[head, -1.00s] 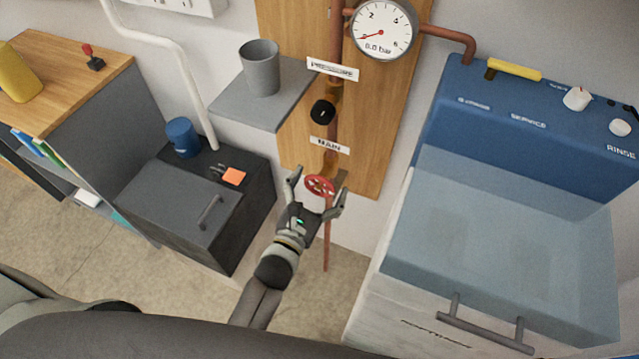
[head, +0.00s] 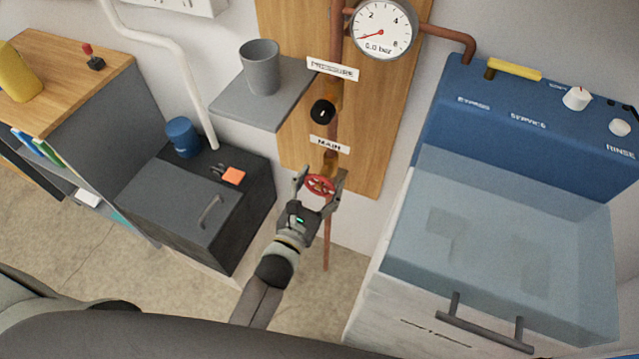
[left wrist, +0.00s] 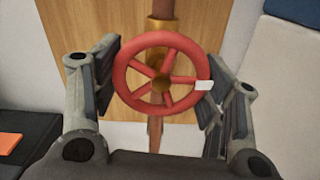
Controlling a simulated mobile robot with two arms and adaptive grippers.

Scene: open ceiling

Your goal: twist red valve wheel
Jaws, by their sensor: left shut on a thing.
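The red valve wheel (head: 319,186) sits on the copper pipe below the MAIN label (head: 330,145). In the left wrist view the red wheel (left wrist: 160,50) faces me, with several spokes, a brass hub and a white mark on the right of its rim. My left gripper (head: 320,183) is shut on the wheel, one finger at each side of the rim. In the left wrist view the gripper's fingers (left wrist: 162,85) flank the wheel left and right. My right gripper is not in view.
A pressure gauge (head: 383,28) above has its needle near zero. A black knob (head: 322,112) sits above the wheel. A grey shelf (head: 225,102) with a cup (head: 260,68) juts out at left. A blue-topped sink unit (head: 440,130) stands at right, a dark cabinet (head: 260,210) at left.

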